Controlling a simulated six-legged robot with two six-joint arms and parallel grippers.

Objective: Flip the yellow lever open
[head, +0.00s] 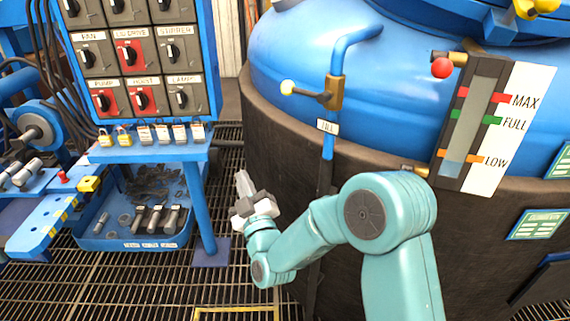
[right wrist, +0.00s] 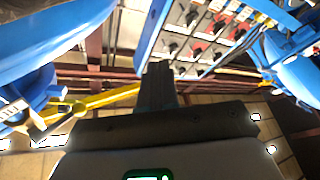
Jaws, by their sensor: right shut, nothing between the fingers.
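A lever (head: 308,93) with a pale yellow ball knob sticks out leftward from a brass valve body on the blue pipe, above a tag reading FILL. My right gripper (head: 242,184) is below and left of the lever, apart from it, pointing up. Its fingers are together and empty; they also show dark in the right wrist view (right wrist: 158,82). In that view a yellow rod (right wrist: 105,98) with a rounded yellow knob lies left of the fingers; I cannot tell surely whether it is the same lever. My left gripper is not in view.
The blue vessel (head: 290,55) with its dark curved wall fills the right. A sight gauge (head: 468,120) marked MAX, FULL and LOW is mounted on it. A switch panel (head: 115,25), a padlock shelf (head: 150,152) and a blue tray (head: 100,243) stand left. Grating floor lies below.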

